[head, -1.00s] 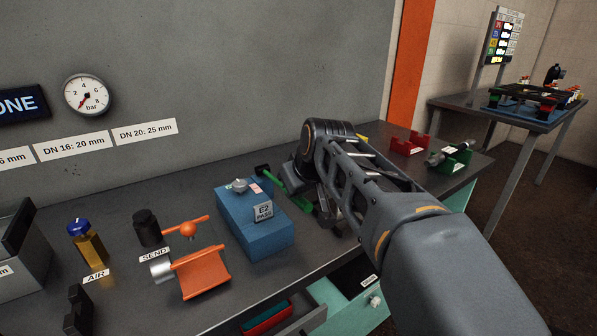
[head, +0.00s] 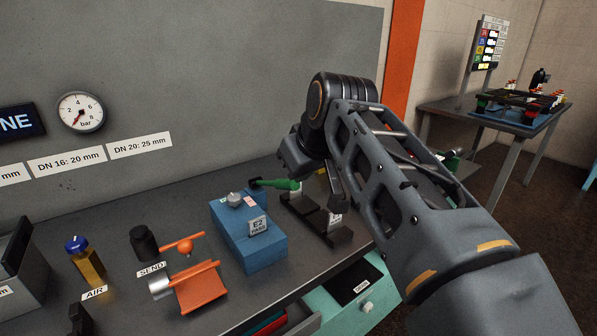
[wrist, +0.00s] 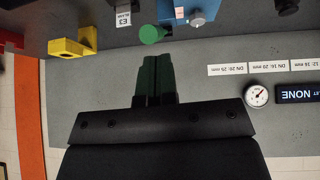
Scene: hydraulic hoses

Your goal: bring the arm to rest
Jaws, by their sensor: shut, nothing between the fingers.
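My gripper (wrist: 157,58) shows in the wrist view as two dark green fingers pressed together, with nothing between them. It hangs clear, with a green round-ended piece (wrist: 152,34) just past the fingertips in the picture; no contact shows. In the head view my arm reaches in from the lower right, its bent end above the bench (head: 112,235). The fingers cannot be made out there. The green piece (head: 280,184) lies beside the blue block (head: 240,245), just below my wrist.
A black stand (head: 322,220) is under my arm. An orange cradle (head: 197,288), black cap (head: 144,243) and blue-topped bottle (head: 85,262) stand left. The grey wall panel (head: 230,80) rises behind. A yellow holder (wrist: 72,48) shows in the wrist view. An open drawer juts out in front.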

